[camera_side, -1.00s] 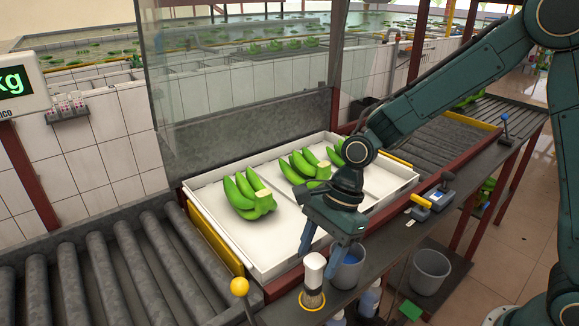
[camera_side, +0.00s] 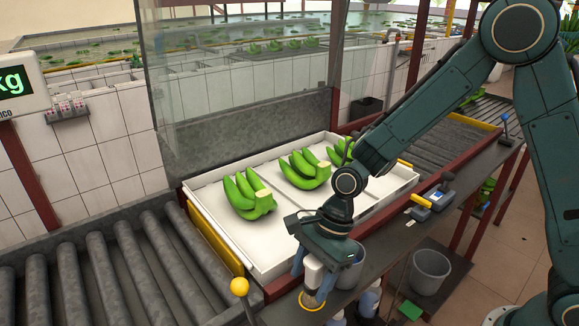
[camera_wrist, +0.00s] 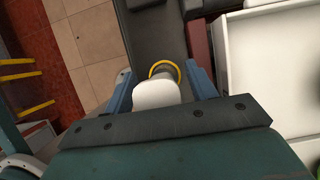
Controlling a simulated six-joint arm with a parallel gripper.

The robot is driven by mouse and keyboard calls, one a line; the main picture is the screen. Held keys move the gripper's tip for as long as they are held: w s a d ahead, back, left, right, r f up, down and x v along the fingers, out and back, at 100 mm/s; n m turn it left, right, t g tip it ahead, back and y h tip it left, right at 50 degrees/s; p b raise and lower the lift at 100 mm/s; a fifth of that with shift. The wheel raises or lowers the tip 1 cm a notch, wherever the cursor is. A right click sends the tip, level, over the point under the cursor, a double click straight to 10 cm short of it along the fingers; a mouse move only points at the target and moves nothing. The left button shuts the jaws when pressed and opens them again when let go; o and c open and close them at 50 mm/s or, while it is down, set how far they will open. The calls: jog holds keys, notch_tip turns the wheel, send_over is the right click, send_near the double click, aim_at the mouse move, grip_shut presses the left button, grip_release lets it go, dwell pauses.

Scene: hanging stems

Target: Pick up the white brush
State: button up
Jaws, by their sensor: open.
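The white brush (camera_side: 313,273) stands upright on the dark ledge in front of the tray, in a yellow ring (camera_side: 312,301). Its white handle points up and its lower part is mostly hidden in the side view. My gripper (camera_side: 316,270) is above and around the handle, with its fingers apart. In the wrist view, the white handle (camera_wrist: 157,94) lies between the two blue fingers of my gripper (camera_wrist: 160,88), with a gap on each side. The yellow ring shows beyond it.
A white tray (camera_side: 285,266) with several green banana bunches (camera_side: 248,192) lies behind the ledge. A blue-filled cup (camera_side: 349,270) stands close to the right of the brush. A yellow-knobbed lever (camera_side: 240,287) is at left. A label device (camera_side: 433,198) sits farther right.

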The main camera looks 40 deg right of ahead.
dwell(0.3)
jog(key=c, duration=1.1)
notch_tip(320, 180, up, 20)
dwell(0.7)
